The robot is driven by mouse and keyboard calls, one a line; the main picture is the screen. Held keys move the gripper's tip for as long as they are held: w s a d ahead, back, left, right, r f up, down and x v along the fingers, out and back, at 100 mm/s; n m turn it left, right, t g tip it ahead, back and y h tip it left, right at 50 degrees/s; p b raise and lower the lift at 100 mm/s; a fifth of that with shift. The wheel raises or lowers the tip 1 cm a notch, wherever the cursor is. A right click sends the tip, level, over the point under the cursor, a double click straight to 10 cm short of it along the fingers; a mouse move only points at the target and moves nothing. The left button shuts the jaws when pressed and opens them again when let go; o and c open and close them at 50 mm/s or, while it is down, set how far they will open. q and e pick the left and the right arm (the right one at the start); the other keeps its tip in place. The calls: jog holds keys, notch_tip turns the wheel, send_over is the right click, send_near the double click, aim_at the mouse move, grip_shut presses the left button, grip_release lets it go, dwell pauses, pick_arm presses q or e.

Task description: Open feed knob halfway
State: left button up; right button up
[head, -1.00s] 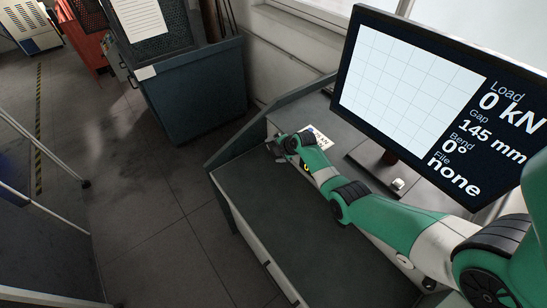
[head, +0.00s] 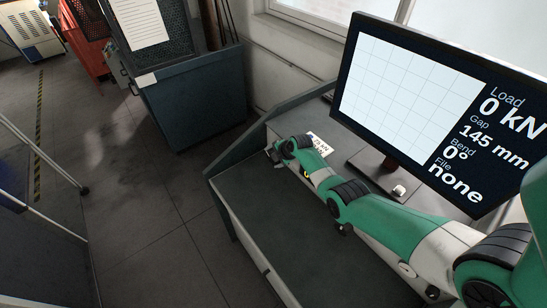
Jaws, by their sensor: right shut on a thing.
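My right arm, green and white, reaches in from the lower right across the grey bench. A white printed card (head: 320,144) lies just right of the wrist. My left gripper is not in view.
A monitor (head: 410,105) on a stand at the right reads Load 0 kN, Gap 145 mm, Bend 0°, File none. The bench top (head: 270,205) is bare in front of the arm. A dark blue cabinet (head: 195,95) stands behind on the left; the floor between is clear.

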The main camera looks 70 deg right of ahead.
jog(key=shift+f+g+y+b, duration=0.15)
jog(key=shift+g+y+b, duration=0.2)
jog(key=shift+g, duration=0.45)
jog(key=o, duration=1.1)
jog(key=shift+s+r+p, duration=0.1)
jog(key=shift+r+p, duration=0.4)
jog(key=shift+p, duration=0.05)
jog(key=p+v, duration=1)
jog(key=p, duration=0.6)
jog(key=shift+s+a+r, duration=0.1)
jog(key=shift+s+r, duration=0.05)
jog(key=shift+r, duration=0.25)
